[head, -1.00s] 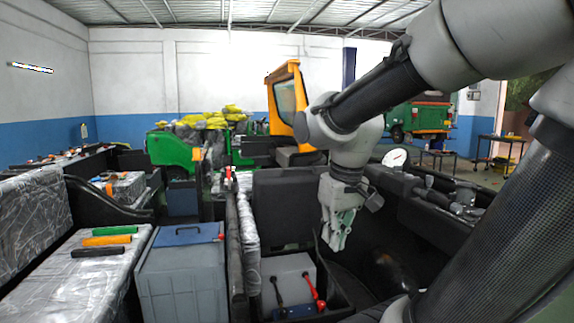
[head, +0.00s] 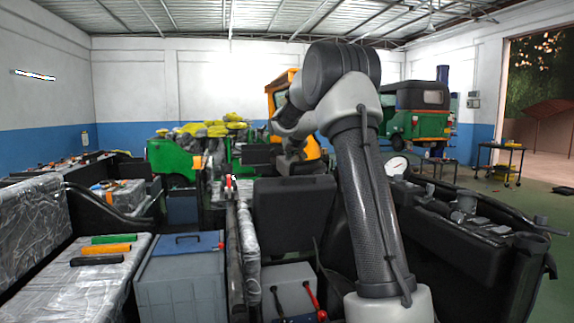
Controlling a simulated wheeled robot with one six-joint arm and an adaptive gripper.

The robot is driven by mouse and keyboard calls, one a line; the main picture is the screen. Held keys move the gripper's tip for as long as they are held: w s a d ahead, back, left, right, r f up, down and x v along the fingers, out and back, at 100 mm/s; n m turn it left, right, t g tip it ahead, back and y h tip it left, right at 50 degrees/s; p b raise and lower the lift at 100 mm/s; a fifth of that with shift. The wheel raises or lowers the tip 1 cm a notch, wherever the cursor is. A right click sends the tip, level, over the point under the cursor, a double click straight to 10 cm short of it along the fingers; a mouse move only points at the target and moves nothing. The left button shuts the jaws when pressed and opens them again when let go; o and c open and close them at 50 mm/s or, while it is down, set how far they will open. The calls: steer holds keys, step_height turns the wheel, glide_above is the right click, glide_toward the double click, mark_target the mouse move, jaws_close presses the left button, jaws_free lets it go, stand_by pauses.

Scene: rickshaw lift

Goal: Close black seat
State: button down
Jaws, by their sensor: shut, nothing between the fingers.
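The black seat (head: 295,215) stands upright as a flat dark panel at the middle of the head view. In front of its foot is an uncovered compartment with a grey box (head: 290,283) in it. My arm reaches up and forward over the right part of the seat and covers some of it. My gripper (head: 291,162) is shut and empty. It shows small and dark just above the seat's top edge, seemingly on its far side. Its fingertips are hard to make out, and I cannot tell whether it touches the seat.
Red-handled levers (head: 312,298) rise at the front of the compartment. A grey bin with a blue lid (head: 180,270) and a plastic-wrapped seat (head: 75,270) stand left. A black side panel (head: 460,240) bounds the right. A green vehicle (head: 420,120) is behind.

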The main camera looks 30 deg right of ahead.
glide_above(286, 185)
steer(key=w, duration=0.3)
steer(key=f, duration=0.5)
steer(key=shift+s+d+f, duration=0.2)
steer(key=shift+s+a+f, duration=0.15)
steer(key=shift+s+f, duration=0.15)
steer(key=shift+s, duration=0.2)
steer(key=shift+s+a+f, duration=0.1)
steer(key=shift+s+f, duration=0.15)
steer(key=shift+s, duration=0.25)
steer(key=shift+s+f, duration=0.15)
steer(key=shift+f, duration=0.1)
steer(key=shift+s+a+f, duration=0.2)
steer(key=shift+s+f, duration=0.1)
steer(key=shift+s, duration=0.1)
steer(key=shift+f, duration=0.1)
